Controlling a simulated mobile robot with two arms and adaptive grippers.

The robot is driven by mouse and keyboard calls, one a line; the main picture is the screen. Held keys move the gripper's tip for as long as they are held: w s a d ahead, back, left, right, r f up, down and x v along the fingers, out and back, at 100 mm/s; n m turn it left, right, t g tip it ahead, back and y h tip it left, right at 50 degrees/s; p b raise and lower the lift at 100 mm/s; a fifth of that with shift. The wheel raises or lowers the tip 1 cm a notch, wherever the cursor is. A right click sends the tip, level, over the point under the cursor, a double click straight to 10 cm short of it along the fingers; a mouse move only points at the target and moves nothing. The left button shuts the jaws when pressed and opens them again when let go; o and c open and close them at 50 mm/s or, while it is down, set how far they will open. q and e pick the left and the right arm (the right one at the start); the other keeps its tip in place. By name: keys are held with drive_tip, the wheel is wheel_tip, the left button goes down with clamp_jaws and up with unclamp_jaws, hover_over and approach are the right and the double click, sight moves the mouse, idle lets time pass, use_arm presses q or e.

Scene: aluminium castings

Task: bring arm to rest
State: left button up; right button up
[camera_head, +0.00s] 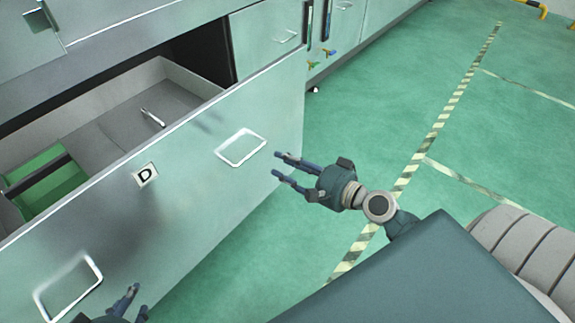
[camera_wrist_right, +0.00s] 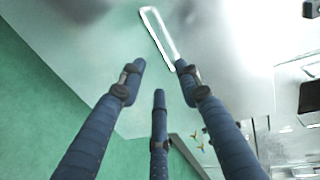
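My right gripper (camera_head: 282,164) is open and empty in the head view. Its fingers point at the right handle (camera_head: 241,148) of the drawer front, with a gap between them. In the right wrist view its blue fingers (camera_wrist_right: 158,85) stand spread, with the handle (camera_wrist_right: 157,38) beyond the tips. My left gripper (camera_head: 137,298) is at the bottom edge, partly cut off, near the left handle (camera_head: 68,287). Its visible fingertips are apart with nothing between them.
The drawer (camera_head: 200,195) marked D stands pulled out. Inside are a green tray (camera_head: 55,188) and a small metal bar (camera_head: 152,117). Keys (camera_head: 313,65) hang at the cabinet behind. The green floor (camera_head: 385,110) with striped tape is clear on the right.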

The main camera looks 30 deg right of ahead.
drive_tip(key=shift+s+r, duration=0.1)
drive_tip(key=shift+s, duration=0.15)
idle(0.3)
